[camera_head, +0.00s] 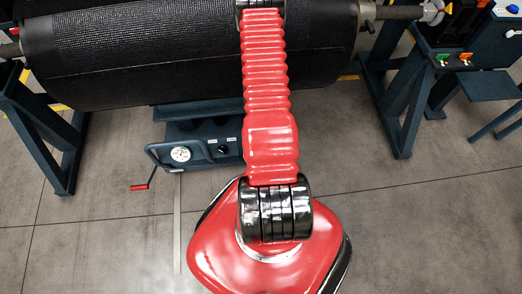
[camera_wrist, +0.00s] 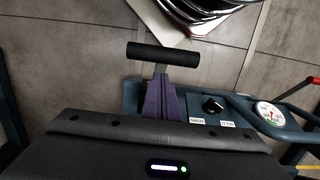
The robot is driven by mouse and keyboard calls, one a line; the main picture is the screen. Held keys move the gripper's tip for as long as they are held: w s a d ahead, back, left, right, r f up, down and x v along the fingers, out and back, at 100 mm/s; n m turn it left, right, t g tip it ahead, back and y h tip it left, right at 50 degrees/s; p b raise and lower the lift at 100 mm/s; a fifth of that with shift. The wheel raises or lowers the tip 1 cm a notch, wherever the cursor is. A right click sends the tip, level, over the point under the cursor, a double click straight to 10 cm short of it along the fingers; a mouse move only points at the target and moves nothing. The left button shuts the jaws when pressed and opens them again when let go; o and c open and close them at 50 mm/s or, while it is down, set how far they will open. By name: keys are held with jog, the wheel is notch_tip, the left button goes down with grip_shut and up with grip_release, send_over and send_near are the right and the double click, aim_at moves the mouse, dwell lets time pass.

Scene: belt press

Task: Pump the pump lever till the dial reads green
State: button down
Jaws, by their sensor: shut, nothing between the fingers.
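The pump lever (camera_wrist: 162,54) shows in the wrist view as a black crossbar grip on a short grey shaft. My gripper (camera_wrist: 161,80) has purple fingers, shut and empty. Their tips appear just below the black grip in the picture, over the shaft. I cannot tell whether they touch it. The dial (camera_wrist: 270,113) has a white face on the blue-grey pump unit (camera_head: 202,141). The dial also shows in the head view (camera_head: 180,154); its needle is too small to read. In the head view my red arm hides the lever and gripper.
A black knob (camera_wrist: 213,104) with two white labels sits between lever and dial. A red-handled crank (camera_head: 140,187) sticks out on the pump unit's left. A large black belt roller (camera_head: 150,50) on blue-grey stands (camera_head: 405,110) lies above. Floor in front is mostly clear.

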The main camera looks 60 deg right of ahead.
jog(key=shift+w+d+r, duration=0.85)
jog(key=shift+d+r, duration=0.1)
jog(key=shift+r, duration=0.1)
